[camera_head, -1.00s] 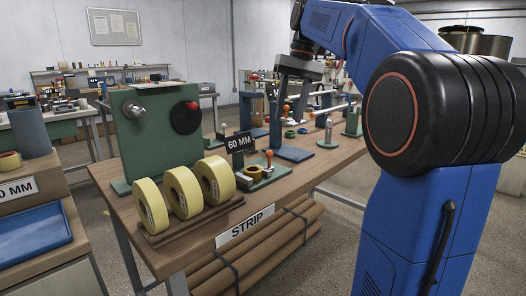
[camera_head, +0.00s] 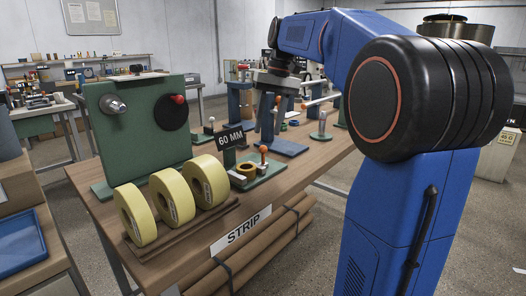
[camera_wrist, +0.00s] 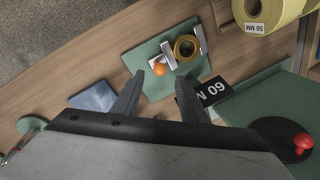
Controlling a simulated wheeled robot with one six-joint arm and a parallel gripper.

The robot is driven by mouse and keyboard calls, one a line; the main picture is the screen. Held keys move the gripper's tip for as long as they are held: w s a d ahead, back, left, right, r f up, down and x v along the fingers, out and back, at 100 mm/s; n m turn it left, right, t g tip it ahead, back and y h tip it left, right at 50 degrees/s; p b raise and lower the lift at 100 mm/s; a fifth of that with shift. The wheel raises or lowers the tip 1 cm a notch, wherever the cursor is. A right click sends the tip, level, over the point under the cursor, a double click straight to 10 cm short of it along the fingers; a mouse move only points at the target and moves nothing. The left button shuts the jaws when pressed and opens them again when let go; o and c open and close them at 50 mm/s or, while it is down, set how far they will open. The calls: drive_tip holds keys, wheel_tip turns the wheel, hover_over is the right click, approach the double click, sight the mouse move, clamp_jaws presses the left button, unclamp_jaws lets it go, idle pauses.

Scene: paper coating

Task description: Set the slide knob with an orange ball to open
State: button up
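The slide knob's orange ball (camera_head: 263,149) stands on a small green base plate (camera_head: 270,172) on the wooden workbench (camera_head: 312,170), beside the 60 MM sign (camera_head: 230,138). In the wrist view the orange ball (camera_wrist: 159,69) lies near the edge of its plate (camera_wrist: 157,91), beside metal blocks and a yellow ring (camera_wrist: 186,47). My gripper (camera_wrist: 159,76) is open, its two dark fingers apart and empty. In that view the ball shows between and just beyond the fingertips. I cannot tell the height gap, and the slide's position is unclear.
Yellow tape rolls (camera_head: 173,195) stand in a rack at the bench front. A green panel with a red knob (camera_head: 178,99) rises behind them. A blue plate (camera_wrist: 94,96) lies near the knob's base. Brown paper tubes (camera_head: 262,258) lie under the bench.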

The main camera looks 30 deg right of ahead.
sight(263, 148)
drive_tip(key=f, duration=0.3)
drive_tip(key=a+f, duration=0.1)
drive_tip(key=f, duration=0.4)
drive_tip(key=shift+w+a+f, duration=0.2)
drive_tip(key=shift+a+f, duration=0.1)
drive_tip(key=shift+a, duration=0.05)
